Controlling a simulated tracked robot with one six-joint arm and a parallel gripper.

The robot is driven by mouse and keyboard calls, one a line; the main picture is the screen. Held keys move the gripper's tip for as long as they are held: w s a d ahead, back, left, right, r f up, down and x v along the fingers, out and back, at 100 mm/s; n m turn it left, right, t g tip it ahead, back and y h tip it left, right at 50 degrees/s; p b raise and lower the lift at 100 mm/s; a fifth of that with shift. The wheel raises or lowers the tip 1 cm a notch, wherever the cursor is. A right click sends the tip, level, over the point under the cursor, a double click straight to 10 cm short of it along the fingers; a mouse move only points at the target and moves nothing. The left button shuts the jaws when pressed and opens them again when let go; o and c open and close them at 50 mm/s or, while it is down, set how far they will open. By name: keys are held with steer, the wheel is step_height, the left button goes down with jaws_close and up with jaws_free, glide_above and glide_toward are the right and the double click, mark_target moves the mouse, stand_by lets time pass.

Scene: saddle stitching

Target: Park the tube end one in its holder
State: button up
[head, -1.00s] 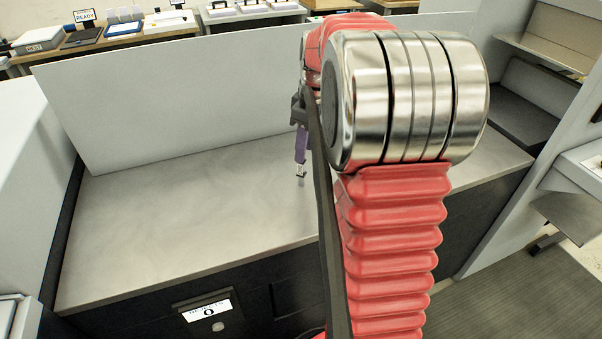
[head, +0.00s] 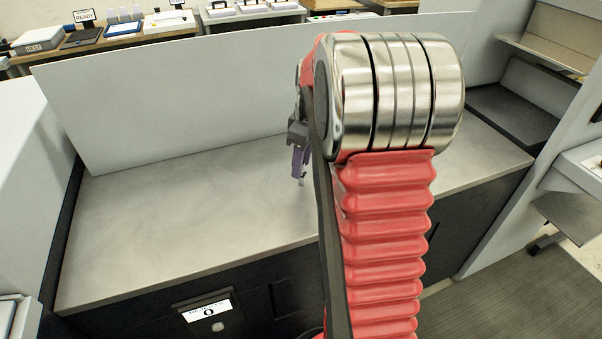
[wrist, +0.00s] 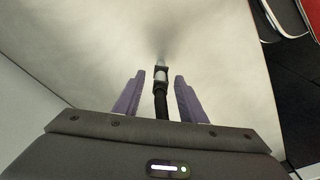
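My gripper (wrist: 160,76) has two purple fingers, which stand apart over the grey worktop (head: 180,210). In the head view, my gripper (head: 300,163) points down near the middle of the worktop, just left of my red arm. A slim black piece with a pale metallic end (wrist: 161,76), perhaps the tube end, lies between the fingers in the wrist view. A gap shows on each side of it, and its tip reaches past the fingertips. Whether it is attached to my gripper, I cannot tell. I cannot make out a holder in either view.
A low pale wall (head: 190,100) runs along the back of the worktop. The worktop left of my gripper is bare. A labelled front panel (head: 208,311) is below its front edge. Shelving (head: 545,45) stands at the right, and my arm hides part of the worktop.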

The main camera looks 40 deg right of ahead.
steer(key=shift+c, duration=0.7)
jaws_close()
